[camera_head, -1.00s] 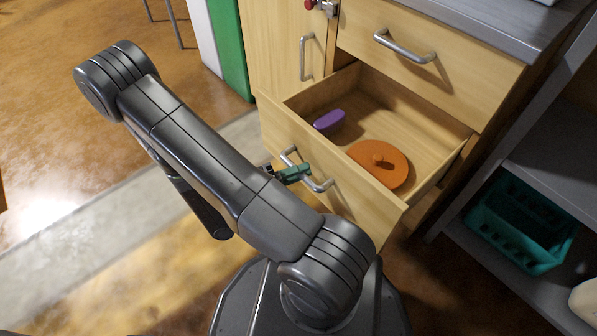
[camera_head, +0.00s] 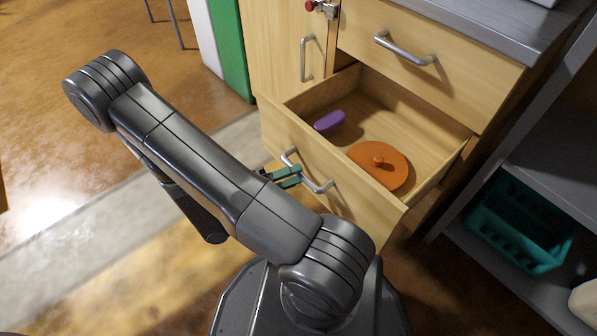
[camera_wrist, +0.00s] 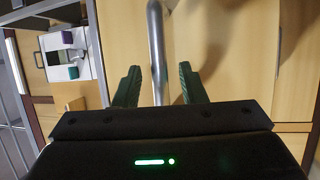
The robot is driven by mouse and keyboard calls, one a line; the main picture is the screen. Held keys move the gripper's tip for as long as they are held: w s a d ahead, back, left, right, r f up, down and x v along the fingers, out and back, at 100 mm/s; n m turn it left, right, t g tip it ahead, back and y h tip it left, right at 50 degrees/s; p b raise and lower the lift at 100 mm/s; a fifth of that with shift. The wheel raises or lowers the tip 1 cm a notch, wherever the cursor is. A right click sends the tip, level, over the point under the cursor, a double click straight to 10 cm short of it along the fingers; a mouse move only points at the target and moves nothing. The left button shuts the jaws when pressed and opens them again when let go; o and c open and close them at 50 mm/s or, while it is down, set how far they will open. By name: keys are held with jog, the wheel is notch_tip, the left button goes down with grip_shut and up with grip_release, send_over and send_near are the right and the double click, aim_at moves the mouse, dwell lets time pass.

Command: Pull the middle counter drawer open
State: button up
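The middle counter drawer (camera_head: 334,165) stands open, pulled well out below the closed top drawer (camera_head: 440,60). Its grey bar handle (camera_head: 319,187) is on the front face and also shows in the wrist view (camera_wrist: 156,40). My gripper (camera_head: 292,175) is at the handle with its green fingers spread apart. In the wrist view the gripper (camera_wrist: 158,67) is open, with the bar running between the fingers and a gap on each side. Inside the drawer lie a purple object (camera_head: 329,122) and an orange round lid (camera_head: 378,166) with a knob.
A cupboard door (camera_head: 283,50) with a handle is left of the drawers. A grey shelf unit (camera_head: 520,165) with a teal basket (camera_head: 520,225) stands close on the right. Open floor (camera_head: 90,170) lies to the left.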

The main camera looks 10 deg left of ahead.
jog(key=p+v, duration=0.2)
jog(key=v, duration=1)
jog(key=shift+d+f, duration=0.1)
jog(key=b+x, duration=0.2)
jog(key=x, duration=1.1)
jog(key=shift+w+d+b, duration=0.2)
jog(key=shift+d+b, duration=0.05)
jog(key=shift+b, duration=0.05)
